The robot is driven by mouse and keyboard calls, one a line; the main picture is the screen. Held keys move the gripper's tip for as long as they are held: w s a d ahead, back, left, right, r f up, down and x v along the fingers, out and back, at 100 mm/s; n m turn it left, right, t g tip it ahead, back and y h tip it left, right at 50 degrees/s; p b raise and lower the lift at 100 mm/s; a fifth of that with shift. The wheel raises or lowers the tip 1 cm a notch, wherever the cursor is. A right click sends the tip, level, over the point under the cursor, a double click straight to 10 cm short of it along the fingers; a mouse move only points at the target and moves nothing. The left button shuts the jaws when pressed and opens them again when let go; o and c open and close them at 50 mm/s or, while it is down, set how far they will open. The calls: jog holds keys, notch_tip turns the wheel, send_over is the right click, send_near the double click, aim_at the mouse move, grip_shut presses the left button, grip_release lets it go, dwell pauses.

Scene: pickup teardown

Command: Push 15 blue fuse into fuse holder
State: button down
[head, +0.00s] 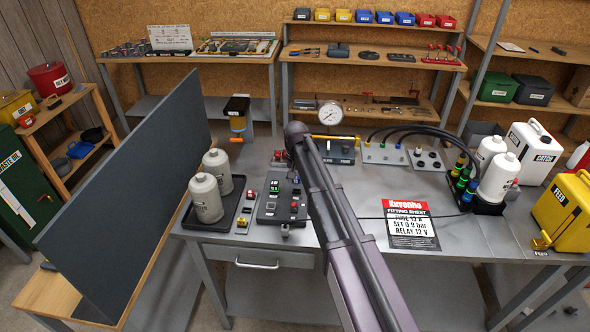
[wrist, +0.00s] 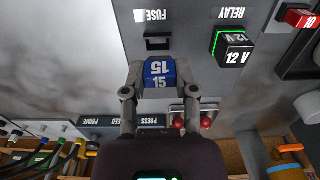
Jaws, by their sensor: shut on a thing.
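The blue fuse (wrist: 160,73), marked 15, is held between the two fingertips of my gripper (wrist: 160,80) in the wrist view. The fuse holder (wrist: 158,44) is a dark slot under the FUSE label on the grey panel. The fuse is just below the slot in the picture and apart from it in outline; I cannot tell its height above the panel. In the head view, the panel (head: 268,211) stands on the bench, with my arm over its right side.
Right of the holder, a green-edged 12 V relay (wrist: 235,48) sits under the RELAY label. A red block (wrist: 298,18) marked 10 lies at the upper right. Two red knobs (wrist: 192,123) are near my right finger. The fitting sheet (head: 410,224) lies on the bench.

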aim_at(297, 182)
jog(key=shift+w+d+r+p, duration=0.1)
jog(key=shift+d+r+p, duration=0.05)
jog(key=shift+r+p, duration=1.85)
jog(key=shift+f, duration=0.2)
jog(key=shift+f+b, duration=2.4)
jog(key=shift+b, duration=0.15)
jog(key=shift+f+b, duration=1.35)
jog(key=shift+b, duration=0.05)
jog(key=shift+c, duration=1.5)
grip_release()
jog(key=shift+r, duration=0.1)
